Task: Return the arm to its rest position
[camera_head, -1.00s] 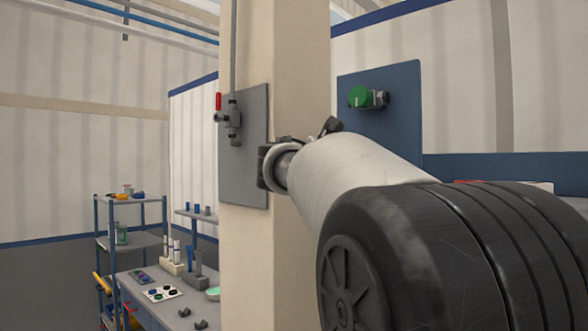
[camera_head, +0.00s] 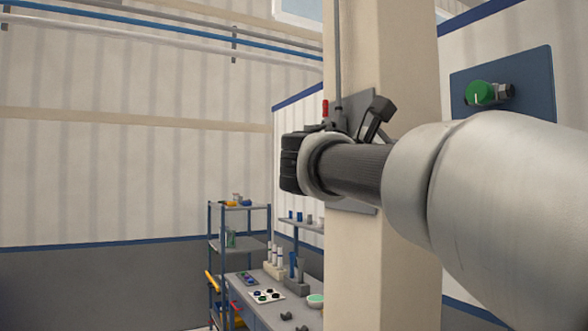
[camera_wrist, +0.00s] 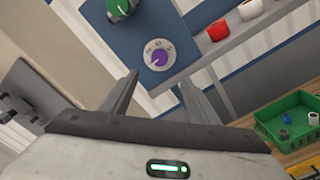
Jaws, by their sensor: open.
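My gripper (camera_wrist: 160,92) is in the wrist view with its two grey fingers apart and nothing between them. Beyond the fingers is a blue panel with a purple-centred dial (camera_wrist: 159,55) and a green knob (camera_wrist: 121,8); the fingers look apart from both. In the head view my arm (camera_head: 350,170) reaches in from the right across the beige pillar, its dark wrist end pointing left. The fingers cannot be made out clearly there.
A beige pillar (camera_head: 378,60) stands close behind my arm. A blue panel with a green knob (camera_head: 480,93) is at the right. A workbench (camera_head: 240,290) with small parts and a shelf rack (camera_head: 240,207) stand lower left. The wrist view shows a green crate (camera_wrist: 290,125).

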